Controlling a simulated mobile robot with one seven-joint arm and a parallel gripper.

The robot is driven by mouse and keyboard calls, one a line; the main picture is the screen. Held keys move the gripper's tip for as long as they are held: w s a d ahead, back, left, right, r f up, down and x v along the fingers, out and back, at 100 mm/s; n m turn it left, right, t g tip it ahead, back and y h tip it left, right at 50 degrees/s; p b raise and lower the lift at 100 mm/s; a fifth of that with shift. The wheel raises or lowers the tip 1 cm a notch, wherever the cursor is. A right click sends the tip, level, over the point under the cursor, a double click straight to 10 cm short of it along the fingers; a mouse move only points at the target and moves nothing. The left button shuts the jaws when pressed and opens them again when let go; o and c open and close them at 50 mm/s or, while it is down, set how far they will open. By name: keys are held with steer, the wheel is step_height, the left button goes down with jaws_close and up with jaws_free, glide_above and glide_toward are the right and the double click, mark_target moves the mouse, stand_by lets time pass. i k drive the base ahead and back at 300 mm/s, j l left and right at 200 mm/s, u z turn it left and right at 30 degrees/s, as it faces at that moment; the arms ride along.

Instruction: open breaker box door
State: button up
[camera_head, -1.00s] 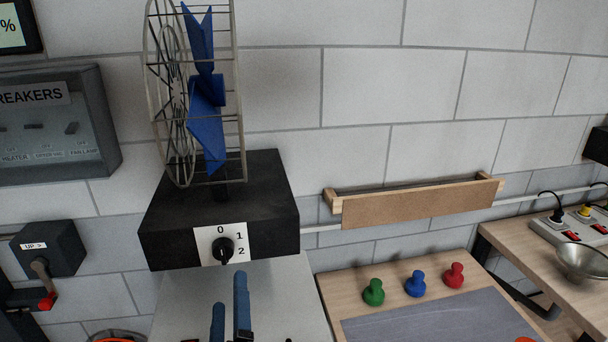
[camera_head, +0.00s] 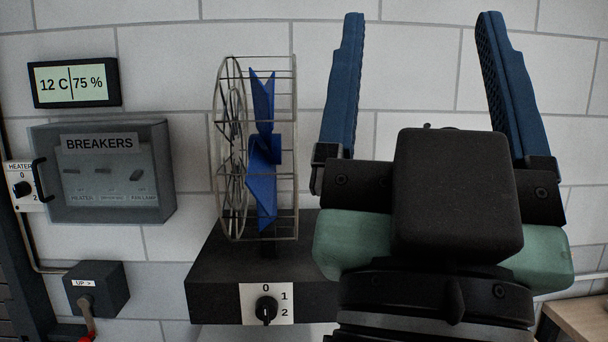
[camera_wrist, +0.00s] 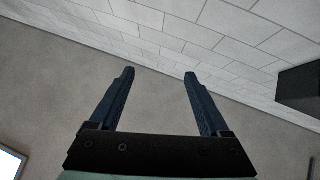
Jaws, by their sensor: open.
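The breaker box (camera_head: 160,205) is a grey box on the wall at the left of the head view. Its see-through door (camera_head: 98,182) carries a "BREAKERS" label and looks shut, with several switches showing behind it. A black handle (camera_head: 40,180) sits on the door's left edge. My gripper (camera_head: 418,65) is large in the right half of the head view, fingers up, open and empty. It is well to the right of the box, with the fan between them in the picture. In the wrist view my gripper (camera_wrist: 160,75) has nothing between its blue fingers.
A caged blue fan (camera_head: 262,150) stands on a black base with a dial (camera_head: 266,309). A heater dial box (camera_head: 22,187) is close left of the handle. A display (camera_head: 73,83) hangs above the box, and a lever box (camera_head: 97,288) is below it.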

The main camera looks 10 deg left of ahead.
mark_target(111, 142)
steer(key=i+j+u, duration=0.15)
steer(key=j, duration=0.25)
steer(key=j+u, duration=0.1)
steer(key=j, duration=0.3)
steer(key=i+j+u, duration=0.15)
steer(key=j, duration=0.2)
steer(key=i+j+u, duration=0.1)
steer(key=j, duration=0.3)
steer(key=i+j+u, duration=0.15)
steer(key=j, duration=0.2)
steer(key=i+j+u, duration=0.4)
steer(key=i+j, duration=0.4)
